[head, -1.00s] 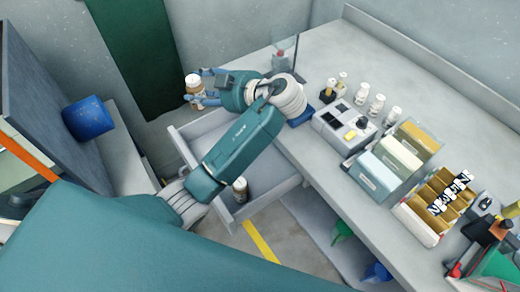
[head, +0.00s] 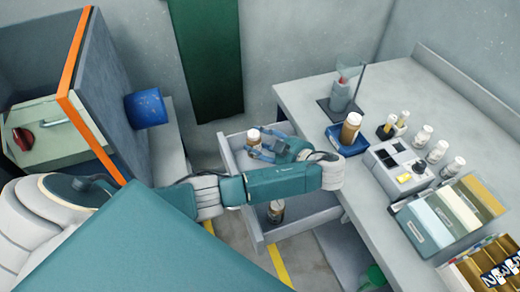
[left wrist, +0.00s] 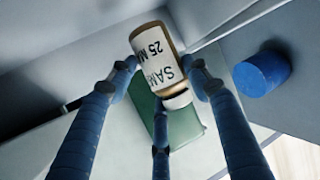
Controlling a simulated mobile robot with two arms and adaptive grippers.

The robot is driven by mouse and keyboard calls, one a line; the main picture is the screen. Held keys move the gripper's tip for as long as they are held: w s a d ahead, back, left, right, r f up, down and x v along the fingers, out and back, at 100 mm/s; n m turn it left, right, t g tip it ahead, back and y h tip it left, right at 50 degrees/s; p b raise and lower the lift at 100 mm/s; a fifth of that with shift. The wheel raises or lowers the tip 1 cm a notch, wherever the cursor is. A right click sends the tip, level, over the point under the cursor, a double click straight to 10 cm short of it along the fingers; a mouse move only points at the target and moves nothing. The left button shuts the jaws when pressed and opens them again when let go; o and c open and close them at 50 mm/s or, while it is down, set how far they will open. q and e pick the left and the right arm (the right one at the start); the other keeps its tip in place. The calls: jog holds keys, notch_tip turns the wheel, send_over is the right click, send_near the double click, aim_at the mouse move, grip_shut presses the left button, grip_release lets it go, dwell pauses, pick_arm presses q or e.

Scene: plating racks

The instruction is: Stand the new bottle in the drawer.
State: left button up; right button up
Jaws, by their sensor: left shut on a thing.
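My left gripper (head: 268,150) is shut on a brown bottle with a white cap (head: 254,136). In the head view the bottle shows over the far left part of the open grey drawer (head: 257,232); I cannot tell its height above the drawer floor. In the left wrist view the bottle (left wrist: 155,55) sits between the blue fingers (left wrist: 158,85), its white label facing the camera. Another dark bottle with a pale cap (head: 275,211) stands in the drawer's near part. My arm hides the drawer's middle. My right gripper is not in view.
On the counter, a brown bottle (head: 351,127) stands on a blue tray (head: 333,135), beside a grey device (head: 400,168) and several white-capped bottles. A blue cylinder (head: 146,108) is at the left, near a dark panel with an orange edge (head: 76,50).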

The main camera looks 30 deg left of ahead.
aim_at(260, 150)
pick_arm(q)
jog(key=shift+w+f, duration=0.1)
jog(key=shift+f, duration=1.2)
jog(key=shift+b, duration=0.3)
jog(key=shift+f+b, duration=0.4)
jog(key=shift+f, duration=0.2)
jog(key=o, duration=1.2)
jog(key=shift+c, duration=0.2)
